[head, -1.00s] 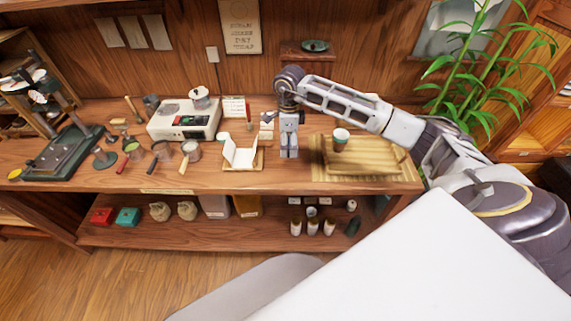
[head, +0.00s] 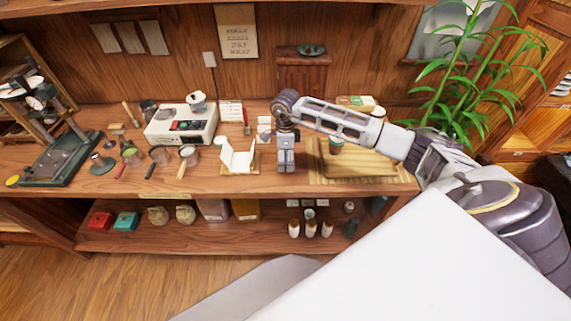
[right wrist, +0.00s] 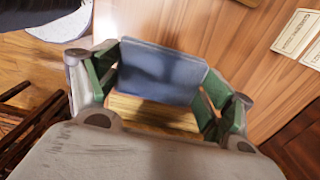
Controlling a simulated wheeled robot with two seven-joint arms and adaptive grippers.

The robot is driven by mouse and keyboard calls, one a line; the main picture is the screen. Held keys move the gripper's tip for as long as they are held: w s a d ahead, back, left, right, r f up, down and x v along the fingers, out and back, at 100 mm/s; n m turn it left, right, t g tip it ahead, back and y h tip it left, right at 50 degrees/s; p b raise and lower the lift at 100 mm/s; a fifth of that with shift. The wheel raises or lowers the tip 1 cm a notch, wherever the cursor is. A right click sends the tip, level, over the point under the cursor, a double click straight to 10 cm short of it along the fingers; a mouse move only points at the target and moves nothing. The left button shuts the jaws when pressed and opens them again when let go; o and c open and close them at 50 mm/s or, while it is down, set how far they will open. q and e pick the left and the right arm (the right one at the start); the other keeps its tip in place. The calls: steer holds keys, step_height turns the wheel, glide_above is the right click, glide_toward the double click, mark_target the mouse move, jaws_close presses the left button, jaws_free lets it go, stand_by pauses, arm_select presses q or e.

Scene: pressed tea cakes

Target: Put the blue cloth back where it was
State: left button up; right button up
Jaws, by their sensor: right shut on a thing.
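The blue cloth (right wrist: 160,75) shows in the right wrist view as a flat, blue-grey piece between the green-sided fingers of my right gripper (right wrist: 160,85). The gripper is shut on it. In the head view my right gripper (head: 286,168) points down at the front part of the counter, between the white folded paper on a small wooden stand (head: 238,158) and the bamboo mat with a wooden tray (head: 385,172). I cannot make out the cloth clearly in the head view, nor whether it touches the counter. My left gripper is not in view.
A green cup (head: 336,146) stands on the tray, just right of my gripper. A white device (head: 180,126) and several handled tools stand to the left. A small box (head: 355,101) lies behind my forearm.

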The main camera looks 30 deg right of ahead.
steer(key=shift+f, duration=0.2)
steer(key=shift+f+p, duration=0.3)
steer(key=shift+f, duration=1.6)
steer(key=shift+f, duration=0.2)
steer(key=o, duration=0.9)
steer(key=shift+r, duration=0.25)
